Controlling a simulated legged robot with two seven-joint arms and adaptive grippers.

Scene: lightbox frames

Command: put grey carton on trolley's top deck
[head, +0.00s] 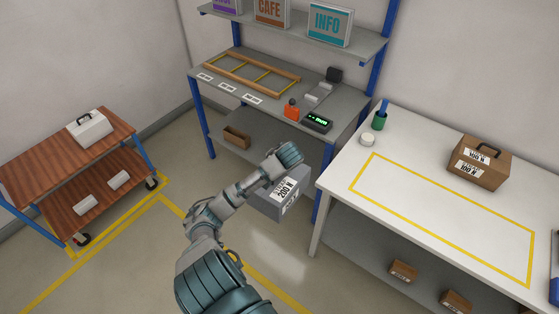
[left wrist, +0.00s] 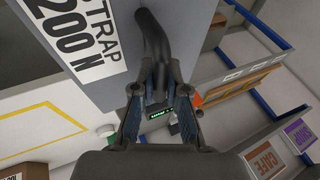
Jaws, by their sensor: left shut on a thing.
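The grey carton (head: 265,203) has a white label reading 200 N and hangs in the air between the workbench and the white table. My left gripper (head: 284,160) is above it. In the left wrist view the gripper (left wrist: 162,85) is shut on the carton's dark handle (left wrist: 153,35), and the carton's grey face (left wrist: 125,88) is close by. The trolley (head: 22,173) stands at the far left with a brown wood-look top deck. A white case with a handle (head: 90,128) sits on the deck's far right part; its near left part is bare. My right gripper is not in view.
The white table (head: 340,185) at right holds a brown carton (head: 479,163), a green cup (head: 379,121) and a yellow outline. The workbench (head: 215,83) behind holds a wooden frame and small devices. Open floor lies between the trolley and the carton. White items lie on the trolley's lower deck.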

